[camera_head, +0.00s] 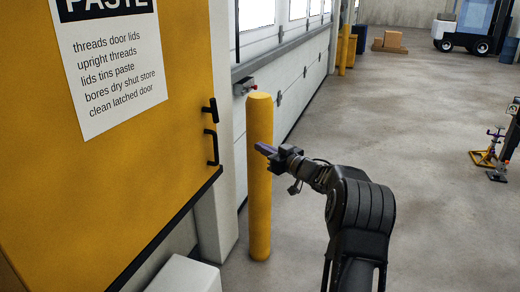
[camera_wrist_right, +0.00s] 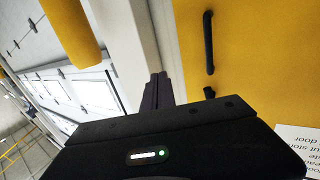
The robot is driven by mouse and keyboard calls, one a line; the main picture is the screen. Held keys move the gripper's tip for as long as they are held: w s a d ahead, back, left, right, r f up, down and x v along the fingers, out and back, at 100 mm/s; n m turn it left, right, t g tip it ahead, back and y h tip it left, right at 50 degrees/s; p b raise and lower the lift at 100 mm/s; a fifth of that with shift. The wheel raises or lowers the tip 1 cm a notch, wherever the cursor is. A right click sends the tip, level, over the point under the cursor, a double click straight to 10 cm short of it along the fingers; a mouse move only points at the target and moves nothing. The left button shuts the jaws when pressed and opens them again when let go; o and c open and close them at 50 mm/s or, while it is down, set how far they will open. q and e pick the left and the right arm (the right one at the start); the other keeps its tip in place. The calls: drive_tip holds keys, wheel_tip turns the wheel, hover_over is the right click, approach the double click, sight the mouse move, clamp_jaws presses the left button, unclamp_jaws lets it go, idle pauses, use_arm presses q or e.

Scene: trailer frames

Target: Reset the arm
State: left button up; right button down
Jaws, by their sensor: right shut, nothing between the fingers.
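My right arm reaches up from the bottom of the head view. Its gripper (camera_head: 266,149) is shut and empty, in front of the yellow post (camera_head: 260,185) in that view. In the right wrist view the shut fingers (camera_wrist_right: 157,92) point toward a pale wall edge, between the yellow post (camera_wrist_right: 72,30) and the yellow door (camera_wrist_right: 240,50). The gripper looks apart from the door and its black handle (camera_head: 211,147). The handle also shows in the right wrist view (camera_wrist_right: 208,42). My left gripper is not in view.
The yellow door fills the left, with a white sign (camera_head: 110,60) on it. A white box-like corner (camera_head: 186,275) is at the bottom left. Open concrete floor (camera_head: 430,150) lies to the right, with a yellow stand (camera_head: 487,153) at the far right. A box on a pallet (camera_head: 391,42) and a vehicle (camera_head: 475,28) stand far back.

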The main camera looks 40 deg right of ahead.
idle(0.4)
drive_tip(key=s+a+f+m+g+h, duration=0.1)
drive_tip(key=a+f+m+g+h, duration=0.1)
drive_tip(key=f, duration=0.7)
drive_tip(key=s+a+f+m+g+h, duration=0.1)
drive_tip(key=a+f+m+g, duration=0.1)
drive_tip(key=f, duration=0.7)
drive_tip(key=s+a+f+g+y, duration=0.1)
drive_tip(key=s+a+f+g, duration=0.15)
drive_tip(key=a+f, duration=0.65)
drive_tip(key=s+a+f+g+y, duration=0.15)
drive_tip(key=s+a+f, duration=0.25)
drive_tip(key=a+f, duration=0.5)
drive_tip(key=s+a+f+g+y, duration=0.1)
drive_tip(key=s+a+f+g, duration=0.2)
drive_tip(key=s+a, duration=0.6)
drive_tip(key=s+a+f+n+g+y, duration=0.1)
drive_tip(key=s+a+f+g+y, duration=0.1)
drive_tip(key=s+a, duration=0.8)
drive_tip(key=s+a+f+n+g+y, duration=0.1)
drive_tip(key=s+a+f+g, duration=0.3)
drive_tip(key=s+a, duration=0.5)
drive_tip(key=a, duration=0.3)
drive_tip(key=shift+s+a+f, duration=0.2)
drive_tip(key=shift+s+f, duration=0.1)
